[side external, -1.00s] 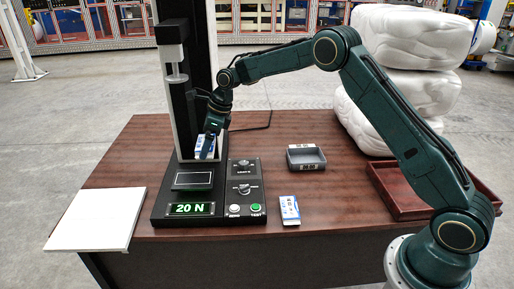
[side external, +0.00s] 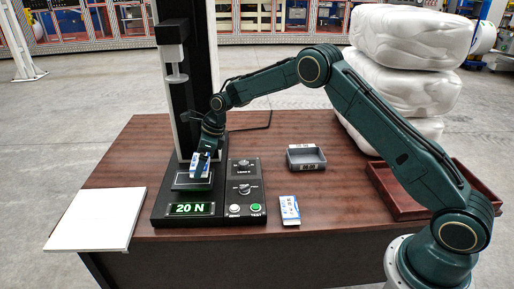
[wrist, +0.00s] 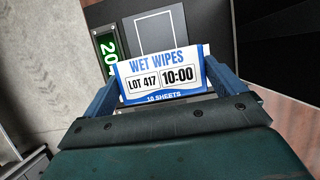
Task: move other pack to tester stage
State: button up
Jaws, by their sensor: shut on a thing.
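My gripper (side external: 204,155) is shut on a white and blue wet wipes pack (side external: 199,168). In the wrist view the pack (wrist: 162,78) sits between the two blue fingers and reads "LOT 417" and "10:00". The pack is low over the tester stage (side external: 190,184), a dark plate with a pale outline; I cannot tell whether they touch. The stage (wrist: 160,22) shows just beyond the pack in the wrist view. A second white and blue pack (side external: 289,210) lies flat on the table, right of the tester's control panel.
The tester column (side external: 176,90) stands close behind my gripper, with a press head (side external: 176,70) above. The display (side external: 190,209) reads 20 N. A grey tray (side external: 306,166), a white board (side external: 95,218) and a red-brown tray (side external: 400,213) are around. Table between is clear.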

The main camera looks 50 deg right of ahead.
jog(key=shift+f, duration=1.95)
jog(key=shift+f, duration=0.1)
jog(key=o, duration=0.6)
jog(key=v, duration=1.2)
